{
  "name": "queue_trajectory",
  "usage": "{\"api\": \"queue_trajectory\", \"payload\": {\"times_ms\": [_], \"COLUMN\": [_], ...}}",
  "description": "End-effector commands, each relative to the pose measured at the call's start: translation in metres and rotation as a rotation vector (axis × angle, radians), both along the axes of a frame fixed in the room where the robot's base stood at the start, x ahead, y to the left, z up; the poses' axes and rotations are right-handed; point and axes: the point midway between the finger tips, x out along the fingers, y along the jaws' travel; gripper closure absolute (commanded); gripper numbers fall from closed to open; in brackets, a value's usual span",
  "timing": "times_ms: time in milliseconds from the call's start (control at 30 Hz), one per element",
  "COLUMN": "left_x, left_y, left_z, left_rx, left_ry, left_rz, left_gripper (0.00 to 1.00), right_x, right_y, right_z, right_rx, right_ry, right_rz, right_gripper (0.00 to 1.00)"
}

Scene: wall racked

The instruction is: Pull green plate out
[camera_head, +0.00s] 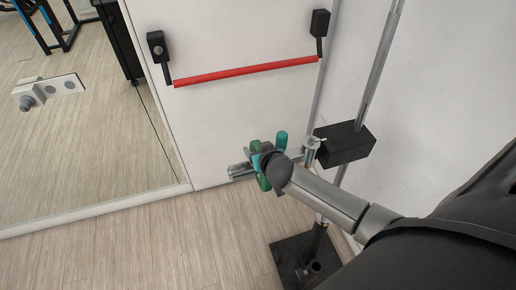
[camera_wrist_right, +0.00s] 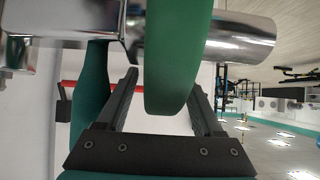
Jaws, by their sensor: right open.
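A green plate (camera_wrist_right: 178,60) sits on a chrome horizontal bar (camera_wrist_right: 238,38) in the right wrist view. Its lower edge hangs between the two fingers of my right gripper (camera_wrist_right: 163,100). The gripper is open, with a finger on either side of the plate; contact cannot be told. In the head view the green plate (camera_head: 263,182) is partly hidden behind my right gripper (camera_head: 262,163), low in front of the white wall. A darker teal piece (camera_wrist_right: 91,90) stands left of the fingers in the wrist view. My left gripper is not in view.
A red push bar (camera_head: 245,71) crosses the white door above the plate. A black box (camera_head: 345,143) on a metal pole stands right of the gripper, above a black floor base (camera_head: 300,258). Glass panels stand at left. The wooden floor (camera_head: 140,250) at front left is clear.

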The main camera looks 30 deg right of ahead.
Motion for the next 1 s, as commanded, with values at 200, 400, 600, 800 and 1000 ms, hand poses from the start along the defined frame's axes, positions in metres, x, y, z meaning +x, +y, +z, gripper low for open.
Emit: {"api": "queue_trajectory", "payload": {"times_ms": [200,400,600,800,1000], "left_x": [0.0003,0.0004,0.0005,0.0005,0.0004], "left_y": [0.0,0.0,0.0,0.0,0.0], "left_z": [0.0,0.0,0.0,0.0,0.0], "left_rx": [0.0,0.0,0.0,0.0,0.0], "left_ry": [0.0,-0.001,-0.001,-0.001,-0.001], "left_rz": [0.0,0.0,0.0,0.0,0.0], "left_gripper": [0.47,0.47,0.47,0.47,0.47], "right_x": [-0.0001,-0.0002,-0.0002,-0.0003,-0.0003], "right_y": [0.0,0.0,0.0,0.0,0.0], "right_z": [0.0002,0.0003,0.0003,0.0002,0.0001], "right_rx": [-0.001,0.0,0.0,0.0,0.0], "right_ry": [0.0,0.0,0.0,0.0,0.0], "right_rz": [0.001,0.0,0.0,0.0,0.0], "right_gripper": [0.53,0.76,0.98,1.0,1.0]}}
